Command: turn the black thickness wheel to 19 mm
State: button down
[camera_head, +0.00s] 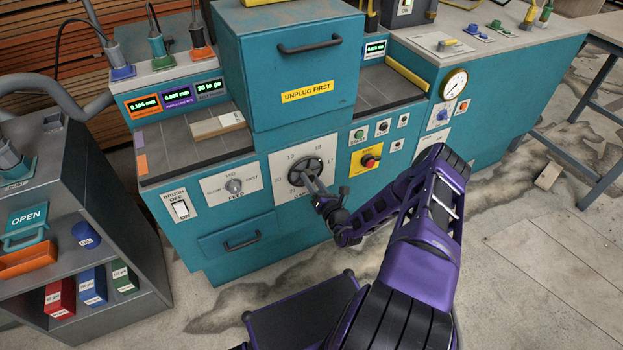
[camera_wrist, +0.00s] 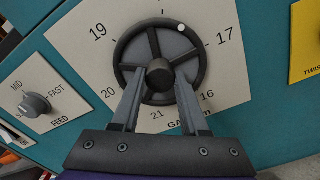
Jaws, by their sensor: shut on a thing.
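The black thickness wheel (camera_wrist: 160,28) has spokes and a round central hub, on a white dial plate marked 16 to 21. It also shows in the head view (camera_head: 312,160), partly covered by my gripper. A white dot on the rim points up and right, between 18 and 17, a little nearer 18. The 19 (camera_wrist: 97,32) is at the dial's upper left. My gripper (camera_wrist: 159,77) is shut on the wheel, with one finger on each side of the hub. Exact finger contact is hard to tell. My gripper (camera_head: 312,183) reaches it from the lower right in the head view.
The feed knob (camera_head: 234,185) is left of the dial. A yellow plate with a red stop button (camera_head: 369,160) is to its right. A drawer (camera_head: 243,240) is below left. A grey shelf unit (camera_head: 95,270) stands at left; open floor lies at right.

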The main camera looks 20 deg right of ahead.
jog(key=n+p, duration=0.1)
jog(key=n, duration=0.3)
jog(key=shift+n, duration=0.3)
jog(key=n, duration=0.3)
jog(key=shift+n+p, duration=1)
jog(key=shift+n, duration=3.2)
jog(key=shift+c, duration=2.1)
grip_release()
jog(key=shift+s, duration=0.1)
jog(key=s, duration=1.7)
jog(key=shift+s+d+p, duration=0.15)
jog(key=shift+d+p, duration=0.15)
jog(key=shift+p, duration=0.15)
